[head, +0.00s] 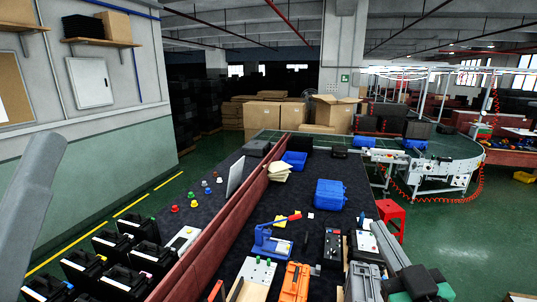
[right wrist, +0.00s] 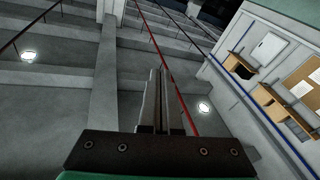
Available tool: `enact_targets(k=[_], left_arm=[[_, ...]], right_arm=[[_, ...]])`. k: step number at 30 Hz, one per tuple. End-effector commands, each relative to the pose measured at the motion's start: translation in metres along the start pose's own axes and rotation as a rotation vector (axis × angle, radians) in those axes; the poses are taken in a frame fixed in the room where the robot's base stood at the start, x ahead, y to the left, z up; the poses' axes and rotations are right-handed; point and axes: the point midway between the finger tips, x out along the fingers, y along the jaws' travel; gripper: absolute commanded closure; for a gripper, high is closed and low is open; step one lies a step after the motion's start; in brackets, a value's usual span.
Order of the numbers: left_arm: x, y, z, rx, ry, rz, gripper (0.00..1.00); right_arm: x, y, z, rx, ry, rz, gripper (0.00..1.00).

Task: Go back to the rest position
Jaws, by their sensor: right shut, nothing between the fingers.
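My right gripper (head: 376,226) is at the lower right of the head view, its grey fingers pointing up and away from a black and green base. The right wrist view shows the two long grey fingers (right wrist: 160,72) pressed together, with nothing between them, above a dark mounting plate. That view faces the ceiling and upper wall, so the gripper is tilted upward. A grey link of my left arm enters at the left edge of the head view; my left gripper is out of the picture.
A reddish divider (head: 225,232) splits the table. A curved conveyor (head: 455,150) and a red stool (head: 391,214) stand at right.

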Motion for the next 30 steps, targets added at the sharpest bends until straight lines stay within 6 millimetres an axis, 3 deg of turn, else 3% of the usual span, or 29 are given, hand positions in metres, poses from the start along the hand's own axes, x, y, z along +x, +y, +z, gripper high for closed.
enact_targets(k=[1,3,6,9,13,30], left_arm=[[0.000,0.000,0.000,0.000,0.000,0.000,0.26],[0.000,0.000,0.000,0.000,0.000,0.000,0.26],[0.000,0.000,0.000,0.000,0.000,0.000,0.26],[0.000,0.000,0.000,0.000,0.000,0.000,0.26],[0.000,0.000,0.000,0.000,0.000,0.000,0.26],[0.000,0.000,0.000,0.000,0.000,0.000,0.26]], right_arm=[[-0.010,0.000,-0.046,0.014,0.101,0.009,1.00],[-0.031,0.003,-0.104,0.043,0.240,0.023,1.00],[-0.071,0.012,-0.173,0.091,0.425,0.045,1.00],[-0.111,0.024,-0.215,0.137,0.567,0.069,1.00],[-0.144,0.032,-0.235,0.210,0.666,0.072,1.00],[-0.141,0.032,-0.234,0.253,0.661,0.058,1.00]])
